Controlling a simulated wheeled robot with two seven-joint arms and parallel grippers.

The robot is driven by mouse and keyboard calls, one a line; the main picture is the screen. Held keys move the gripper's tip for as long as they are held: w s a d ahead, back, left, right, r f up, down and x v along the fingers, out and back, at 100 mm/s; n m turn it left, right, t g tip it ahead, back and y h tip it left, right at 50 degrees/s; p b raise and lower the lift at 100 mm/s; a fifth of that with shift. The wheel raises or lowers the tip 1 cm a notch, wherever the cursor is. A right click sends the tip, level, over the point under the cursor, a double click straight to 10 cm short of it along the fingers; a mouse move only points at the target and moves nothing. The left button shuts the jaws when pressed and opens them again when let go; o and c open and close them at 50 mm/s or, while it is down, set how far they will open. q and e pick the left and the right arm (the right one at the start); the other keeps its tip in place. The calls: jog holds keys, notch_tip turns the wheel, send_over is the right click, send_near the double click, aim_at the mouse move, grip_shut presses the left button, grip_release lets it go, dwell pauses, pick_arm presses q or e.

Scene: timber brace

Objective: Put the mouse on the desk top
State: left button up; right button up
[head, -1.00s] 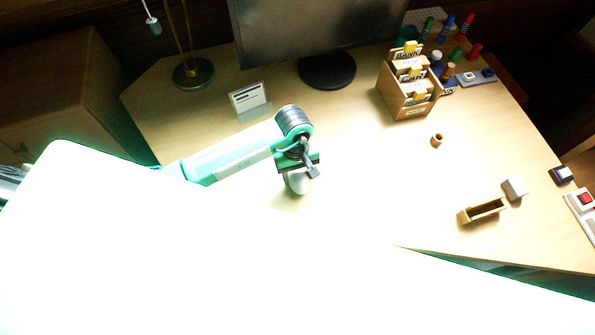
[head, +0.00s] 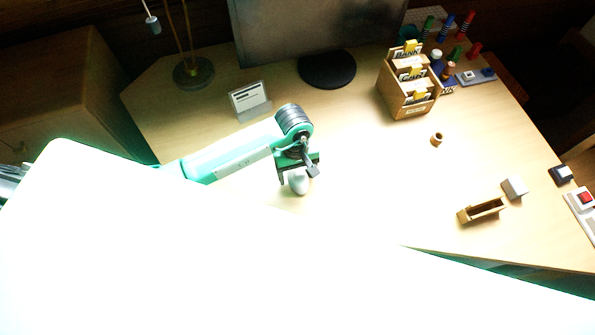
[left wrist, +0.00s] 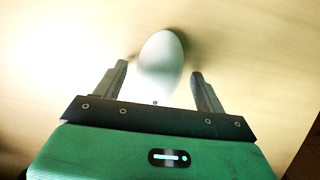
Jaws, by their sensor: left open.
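The mouse (head: 299,183) is a pale, egg-shaped thing on the wooden desk top (head: 365,165), just below my left gripper in the head view. My left gripper (head: 297,175) is open. In the left wrist view the mouse (left wrist: 161,62) lies between and slightly beyond the two dark fingertips of the gripper (left wrist: 162,76), with a gap at each side. It looks to rest on the desk surface. My right gripper does not show.
A card file box (head: 408,92), a monitor stand (head: 327,69) and a small sign (head: 249,99) stand toward the back. An open wooden box (head: 483,211), a grey block (head: 515,188) and a small wooden ring (head: 437,139) lie at right. The middle is clear; white glare covers the front.

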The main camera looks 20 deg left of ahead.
pick_arm(q)
notch_tip(320, 180, up, 12)
jog(key=w+a+b, duration=0.1)
jog(key=b, duration=0.1)
jog(key=shift+w+f+b, duration=0.25)
jog(key=shift+w+b, duration=0.05)
dwell(0.4)
